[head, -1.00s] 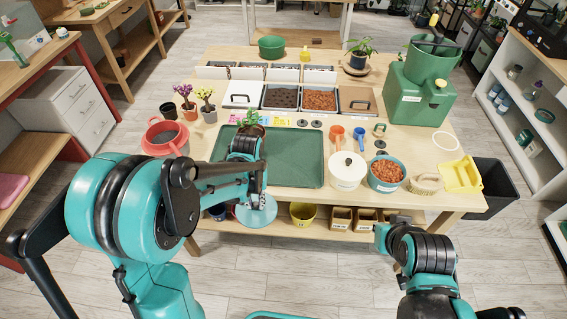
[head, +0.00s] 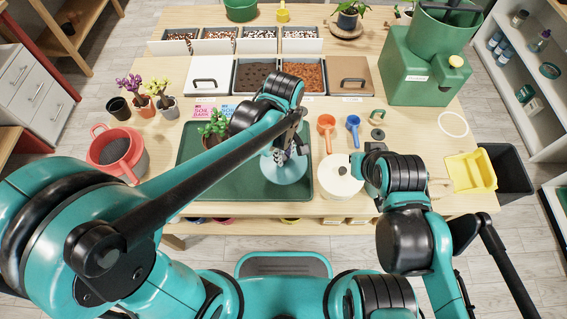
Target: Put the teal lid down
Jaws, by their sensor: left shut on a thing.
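The teal lid (head: 285,171) is a pale blue-teal disc in the middle of the head view, over the right part of the green tray (head: 240,189). My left gripper (head: 289,156) is above the lid and shut on it, with the fingertips partly hidden by my arm. I cannot tell whether the lid touches the tray. My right gripper (head: 361,169) is beside the white lidded pot (head: 338,181); its fingers are too hidden to read. The bowl of clay pebbles is hidden behind my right arm.
A small potted plant (head: 214,129) stands at the tray's back left. A red pot (head: 116,150) is to its left. Orange (head: 326,124) and blue (head: 353,124) scoops lie behind the white pot. A yellow container (head: 471,172) is at the right edge. The tray's front left is clear.

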